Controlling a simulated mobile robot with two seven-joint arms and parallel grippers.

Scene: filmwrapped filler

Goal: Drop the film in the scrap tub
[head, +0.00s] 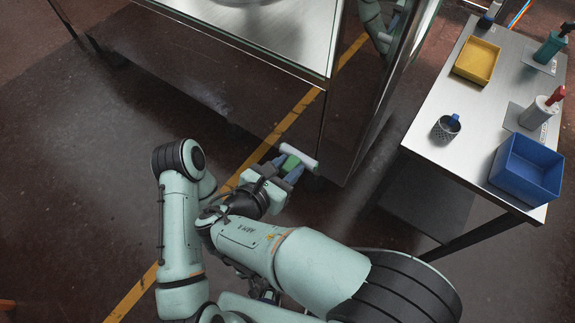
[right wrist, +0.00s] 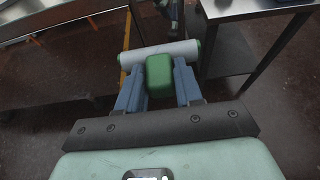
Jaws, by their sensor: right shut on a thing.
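A pale roll with green ends, which looks like the film (head: 300,157), is at my right gripper in the head view. My right gripper (head: 287,170) is shut on the green block-shaped grip of this roll. In the right wrist view the pale roll (right wrist: 182,49) lies crosswise just beyond the blue fingertips (right wrist: 159,78), with the green block between them. The roll is in the air above the floor, beside the metal cabinet. A blue open tub (head: 527,168), perhaps the scrap tub, stands on the right table's near corner.
A metal-framed cabinet (head: 340,120) stands behind the gripper. Open floor lies between cabinet and table.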

